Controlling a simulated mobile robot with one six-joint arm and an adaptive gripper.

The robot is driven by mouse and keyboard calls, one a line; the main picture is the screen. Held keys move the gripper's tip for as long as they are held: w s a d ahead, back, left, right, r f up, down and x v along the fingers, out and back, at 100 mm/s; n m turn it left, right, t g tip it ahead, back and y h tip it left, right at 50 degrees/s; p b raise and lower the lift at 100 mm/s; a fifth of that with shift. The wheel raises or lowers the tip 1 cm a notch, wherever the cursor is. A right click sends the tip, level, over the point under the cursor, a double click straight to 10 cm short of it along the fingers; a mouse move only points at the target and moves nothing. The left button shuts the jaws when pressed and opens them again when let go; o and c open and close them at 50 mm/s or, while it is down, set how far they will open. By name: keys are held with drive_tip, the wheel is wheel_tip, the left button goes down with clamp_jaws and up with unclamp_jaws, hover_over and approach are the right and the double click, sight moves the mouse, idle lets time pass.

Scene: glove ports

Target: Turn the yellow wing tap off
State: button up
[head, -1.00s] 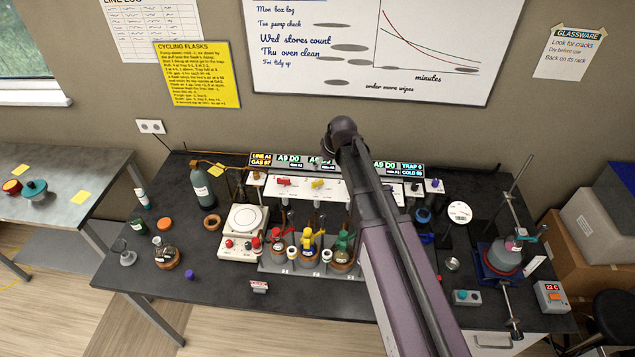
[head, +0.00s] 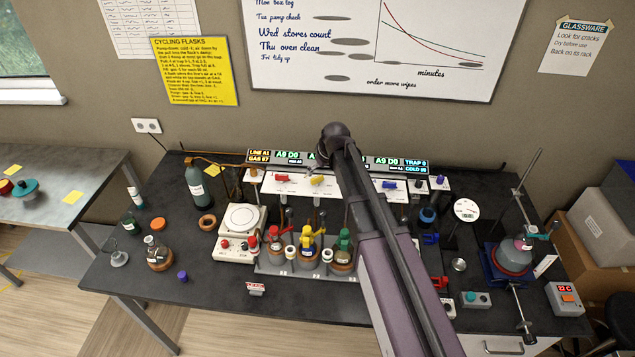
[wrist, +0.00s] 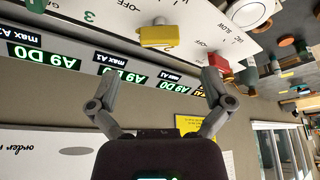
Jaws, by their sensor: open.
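The yellow wing tap (head: 317,181) sits on the white sloping panel at the back of the bench, right of the red tap (head: 281,178). In the wrist view the yellow tap (wrist: 157,37) shows as a block-shaped wing on the panel, lying nearly level across the picture. My gripper (wrist: 161,76) is open and empty, its two fingers spread to either side of the tap's line. The tap lies beyond the fingertips, apart from them. The red tap (wrist: 218,62) shows close to the right fingertip. In the head view my arm hides my gripper.
Lit displays (head: 290,157) run along the panel's back edge. A blue tap (head: 389,184) is farther right. Flasks with red, yellow and green tops (head: 308,240) stand in front of the panel. A hotplate (head: 242,219) is at left.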

sight(317, 178)
drive_tip(key=shift+b+x, duration=2.4)
drive_tip(key=shift+x, duration=0.5)
drive_tip(key=shift+r, duration=0.1)
drive_tip(key=c, duration=1.1)
